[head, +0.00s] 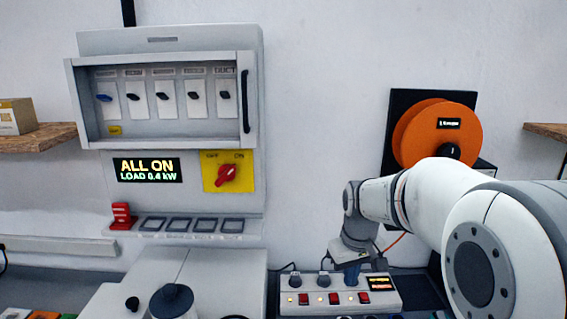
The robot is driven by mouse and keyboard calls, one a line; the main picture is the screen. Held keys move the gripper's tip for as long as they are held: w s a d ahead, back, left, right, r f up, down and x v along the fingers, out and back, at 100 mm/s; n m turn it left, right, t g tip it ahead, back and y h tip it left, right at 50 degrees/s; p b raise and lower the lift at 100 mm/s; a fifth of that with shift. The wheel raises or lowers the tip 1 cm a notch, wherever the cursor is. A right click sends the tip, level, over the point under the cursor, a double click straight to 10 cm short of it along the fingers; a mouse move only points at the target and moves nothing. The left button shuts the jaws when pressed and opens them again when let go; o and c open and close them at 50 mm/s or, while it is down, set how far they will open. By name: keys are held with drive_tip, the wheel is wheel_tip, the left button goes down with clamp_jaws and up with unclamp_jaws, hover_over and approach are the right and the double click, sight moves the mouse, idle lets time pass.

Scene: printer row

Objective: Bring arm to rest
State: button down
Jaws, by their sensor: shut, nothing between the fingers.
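My white and grey arm reaches in from the right edge, bends at the wrist and points down. My gripper (351,277) is small and dark below the wrist, shut and empty. It is in front of or just above a white control box (300,308) with red switches and black knobs. I cannot tell if it touches the box. The fingertips are hard to make out.
A grey wall panel (255,190) has several switches behind a framed cover, a display reading "ALL ON, LOAD 0.4 kW" and a red rotary knob (227,174). An orange spool (437,132) hangs behind my arm. A wooden shelf (35,139) is at left.

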drive_tip(key=s+r+m+t, duration=0.1)
drive_tip(key=s+m+t, duration=0.1)
drive_tip(key=s, duration=1.7)
drive_tip(key=shift+s+m, duration=0.3)
drive_tip(key=shift+m, duration=0.4)
drive_tip(key=shift+a+r, duration=0.1)
drive_tip(key=shift+r, duration=0.05)
drive_tip(key=w+f+g+b, duration=0.1)
drive_tip(key=w+f, duration=0.1)
drive_tip(key=w, duration=1.3)
drive_tip(key=w+f+g+b, duration=0.2)
drive_tip(key=w, duration=1.4)
drive_tip(key=shift+f, duration=0.35)
drive_tip(key=shift+a, duration=0.1)
